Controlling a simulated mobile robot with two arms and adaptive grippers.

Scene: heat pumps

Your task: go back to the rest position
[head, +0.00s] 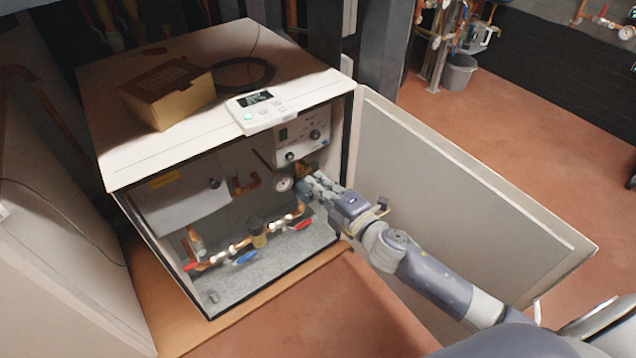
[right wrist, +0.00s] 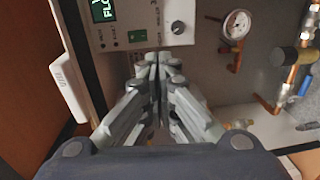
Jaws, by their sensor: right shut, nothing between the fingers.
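My right gripper (head: 313,187) is at the open front of the white heat pump cabinet (head: 225,133), just below the control panel (head: 302,136) and beside the round gauge (head: 284,183). In the right wrist view the fingers of my right gripper (right wrist: 158,62) are together and empty. The control panel (right wrist: 140,22) with its dark knob is just ahead of the fingertips there, and the gauge (right wrist: 237,25) is to the right. Whether the fingers touch the panel is unclear. My left gripper is not in view.
The cabinet door (head: 460,190) stands open right of my right arm. Inside are copper pipes with a red valve handle (head: 299,225) and a blue one (head: 243,259). A cardboard box (head: 170,95), a black cable coil (head: 243,73) and a white display unit (head: 262,111) lie on top.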

